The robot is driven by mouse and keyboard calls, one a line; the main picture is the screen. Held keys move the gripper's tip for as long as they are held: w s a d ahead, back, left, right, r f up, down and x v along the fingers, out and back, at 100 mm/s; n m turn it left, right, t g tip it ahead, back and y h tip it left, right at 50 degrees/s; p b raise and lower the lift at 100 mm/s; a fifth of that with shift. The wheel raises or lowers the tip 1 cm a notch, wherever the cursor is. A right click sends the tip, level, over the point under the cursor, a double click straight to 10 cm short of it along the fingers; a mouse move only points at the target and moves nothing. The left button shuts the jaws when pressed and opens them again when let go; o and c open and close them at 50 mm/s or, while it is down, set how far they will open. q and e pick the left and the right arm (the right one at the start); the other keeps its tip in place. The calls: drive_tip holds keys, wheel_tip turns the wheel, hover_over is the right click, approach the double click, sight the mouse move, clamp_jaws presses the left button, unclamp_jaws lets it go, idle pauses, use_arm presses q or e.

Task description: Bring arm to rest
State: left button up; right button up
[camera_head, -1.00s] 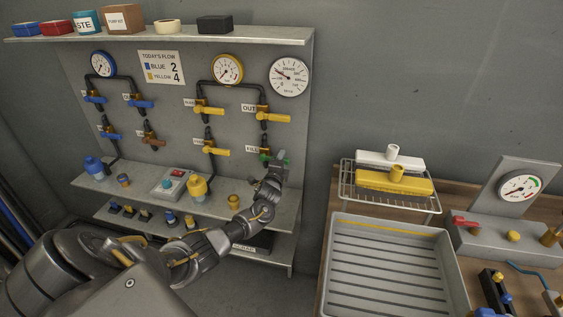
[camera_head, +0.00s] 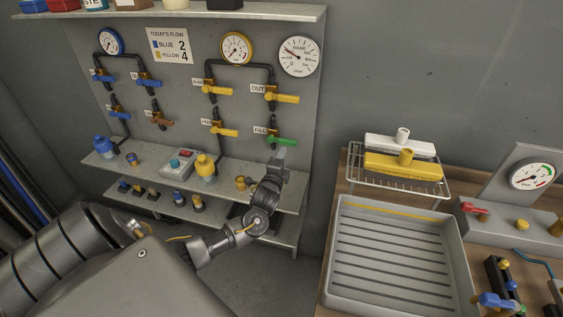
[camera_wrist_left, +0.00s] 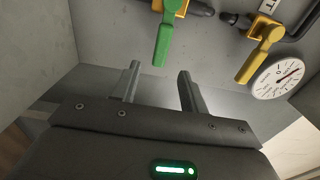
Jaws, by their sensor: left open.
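My left arm comes in from the left in the head view. Its left gripper (camera_head: 279,158) is in front of the panel, just below the green FILL valve handle (camera_head: 283,141). In the left wrist view the two fingers (camera_wrist_left: 158,88) stand apart with nothing between them. The green handle (camera_wrist_left: 163,42) hangs above and beyond the fingertips there, apart from them. The yellow OUT valve handle (camera_wrist_left: 251,65) is to its right. My right gripper does not show in either view.
The panel (camera_head: 190,110) carries blue, yellow and brown valves and several gauges. The floor between shelf and bench is clear.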

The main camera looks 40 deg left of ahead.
use_arm(q)
drive_tip(key=shift+s+d, duration=0.1)
drive_tip(key=shift+s, duration=0.2)
idle(0.4)
